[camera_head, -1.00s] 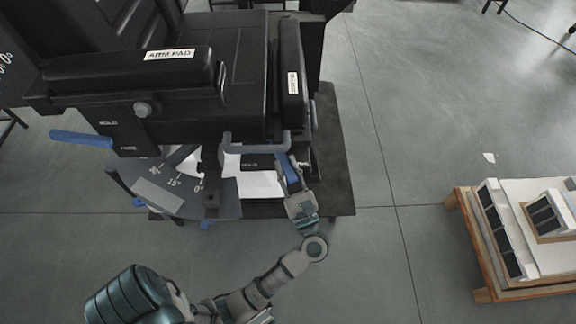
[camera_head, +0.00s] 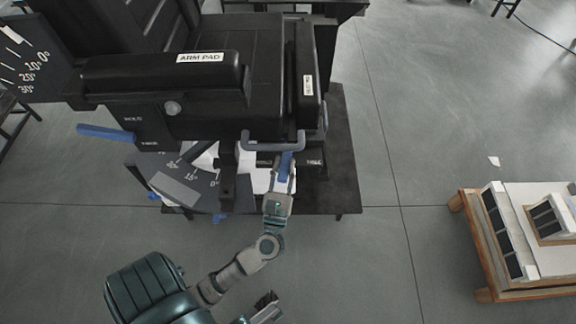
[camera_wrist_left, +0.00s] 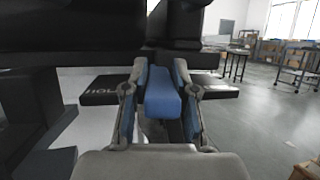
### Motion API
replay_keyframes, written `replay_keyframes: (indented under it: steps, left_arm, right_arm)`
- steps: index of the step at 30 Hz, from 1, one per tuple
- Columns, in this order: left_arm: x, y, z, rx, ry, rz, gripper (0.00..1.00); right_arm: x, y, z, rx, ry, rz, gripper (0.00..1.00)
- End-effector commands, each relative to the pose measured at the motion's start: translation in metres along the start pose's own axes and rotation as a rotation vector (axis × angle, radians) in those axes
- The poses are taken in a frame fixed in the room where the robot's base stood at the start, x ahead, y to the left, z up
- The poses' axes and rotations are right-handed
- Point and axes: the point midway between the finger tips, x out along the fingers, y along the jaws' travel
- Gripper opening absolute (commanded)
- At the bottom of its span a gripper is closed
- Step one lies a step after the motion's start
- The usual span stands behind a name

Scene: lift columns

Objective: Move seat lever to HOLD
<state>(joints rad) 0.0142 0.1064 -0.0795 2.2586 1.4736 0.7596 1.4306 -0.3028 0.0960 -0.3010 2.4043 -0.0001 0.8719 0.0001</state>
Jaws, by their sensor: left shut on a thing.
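The seat lever is a blue handle (camera_head: 285,162) below the front of the black seat. My left gripper (camera_head: 280,184) is shut on it, with its arm reaching up from below. In the left wrist view the blue lever (camera_wrist_left: 162,95) stands between the two fingers of my left gripper (camera_wrist_left: 160,98). Behind it is a black label plate (camera_wrist_left: 100,90) with HOLD at its left. In the head view the lever stands between the HOLD label (camera_head: 265,162) and the FREE label (camera_head: 314,162). The fingers hide part of the lever.
A grey bar (camera_head: 272,145) runs just above the lever. A second blue lever (camera_head: 105,132) sticks out at the left, beside its own HOLD and FREE plate. A dark gripper-like part (camera_head: 265,306) shows at the bottom edge, unclear. A wooden-edged stand (camera_head: 483,296) is at the right.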

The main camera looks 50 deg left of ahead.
Motion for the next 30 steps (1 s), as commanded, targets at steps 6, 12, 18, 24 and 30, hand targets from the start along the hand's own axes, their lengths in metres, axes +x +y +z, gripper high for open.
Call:
replay_keyframes:
  steps: [6, 12, 18, 24, 30]
  left_arm:
    - [0.004, 0.0065, 0.0069, -0.029, -0.017, -0.067, 0.0]
    - [0.0045, 0.0084, 0.0068, -0.038, -0.017, -0.088, 0.0]
    - [0.0047, 0.0087, 0.0068, -0.039, -0.017, -0.088, 0.0]
    - [0.0045, 0.0087, 0.0065, -0.038, -0.017, -0.087, 0.38]
    - [0.0028, 0.0082, 0.0035, -0.037, -0.01, -0.089, 0.38]
  right_arm:
    - [0.0012, -0.0007, -0.0022, 0.0, 0.001, -0.001, 0.0]
    - [0.0012, -0.0007, -0.0029, 0.0, 0.002, 0.0, 0.0]
    - [0.0008, -0.0006, -0.003, 0.0, 0.001, 0.0, 0.0]
    - [0.0009, -0.0005, -0.0032, -0.001, 0.001, 0.0, 0.0]
    - [0.0011, -0.0004, -0.0037, -0.001, 0.002, 0.0, 0.0]
